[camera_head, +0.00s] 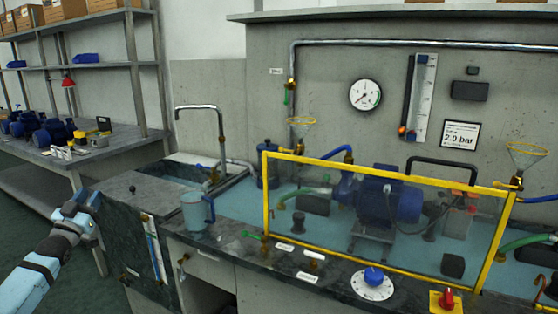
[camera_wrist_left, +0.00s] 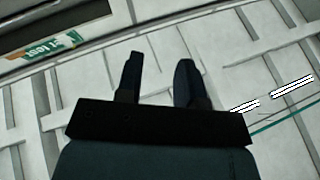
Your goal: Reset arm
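My left arm comes in at the lower left of the head view. Its light blue forearm ends in my left gripper (camera_head: 84,203), held in the air in front of the counter's left end. In the left wrist view the two dark fingers of my left gripper (camera_wrist_left: 160,68) stand apart with nothing between them. Behind the fingers are pale, blurred panels and beams. My right arm and right gripper are in neither view.
A counter (camera_head: 228,258) carries a sink with a tap (camera_head: 220,140), a blue jug (camera_head: 195,212), a yellow-framed clear guard (camera_head: 265,200) before a blue pump (camera_head: 375,195), a blue knob (camera_head: 374,276) and a red knob (camera_head: 447,299). Shelving (camera_head: 130,65) stands left; the floor there is open.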

